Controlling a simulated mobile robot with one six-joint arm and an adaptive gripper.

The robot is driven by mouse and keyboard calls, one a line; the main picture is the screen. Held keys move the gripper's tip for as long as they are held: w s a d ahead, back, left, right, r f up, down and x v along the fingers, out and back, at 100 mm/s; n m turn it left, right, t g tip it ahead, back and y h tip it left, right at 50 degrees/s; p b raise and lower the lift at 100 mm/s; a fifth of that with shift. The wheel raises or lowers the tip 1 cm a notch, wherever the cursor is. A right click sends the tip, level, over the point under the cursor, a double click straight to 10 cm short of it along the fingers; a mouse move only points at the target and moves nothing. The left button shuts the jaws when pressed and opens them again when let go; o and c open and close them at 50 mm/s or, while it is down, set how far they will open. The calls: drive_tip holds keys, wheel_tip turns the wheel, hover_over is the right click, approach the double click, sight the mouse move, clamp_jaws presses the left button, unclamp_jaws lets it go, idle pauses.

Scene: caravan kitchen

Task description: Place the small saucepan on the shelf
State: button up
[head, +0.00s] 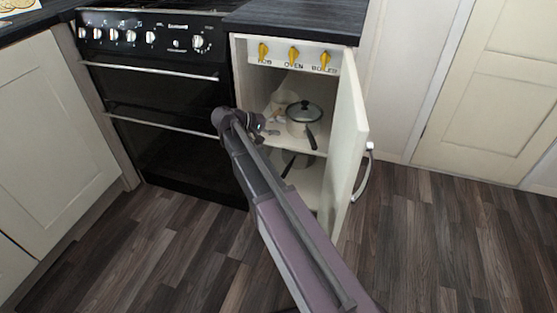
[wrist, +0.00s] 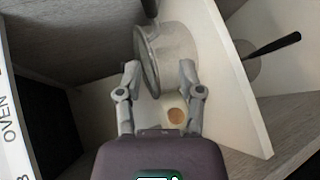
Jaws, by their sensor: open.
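A saucepan with a glass lid and black handle (head: 304,112) stands upright on the shelf (head: 281,141) inside the open cabinet. In the wrist view the lidded saucepan (wrist: 178,45) lies just ahead of my fingertips. My gripper (wrist: 158,80) is open, its two fingers apart with nothing held between them. In the head view my wrist is at the left of the cabinet opening, and my fingers are hard to make out. A second pan (head: 301,160) with a long black handle sits below the shelf, partly hidden by my arm. I cannot tell which pan is the small one.
The cabinet door (head: 346,150) stands open on the right, with a metal handle (head: 364,172). The black oven (head: 165,120) adjoins the cabinet on the left. Yellow knobs (head: 294,55) sit above the opening. The floor (head: 440,240) to the right is clear.

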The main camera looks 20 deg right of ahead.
drive_tip(key=s+a+f+y, duration=0.2)
drive_tip(key=s+f+y, duration=0.3)
drive_tip(key=s, duration=0.5)
drive_tip(key=s+a+f+y, duration=0.3)
drive_tip(key=s+f+y, duration=0.3)
drive_tip(key=s+y, duration=0.2)
drive_tip(key=shift+s+a+f+m, duration=0.15)
drive_tip(key=shift+s+a+m, duration=0.15)
drive_tip(key=shift+s, duration=0.95)
wheel_tip(320, 180, up, 8)
drive_tip(key=p, duration=0.8)
drive_tip(key=shift+f, duration=0.15)
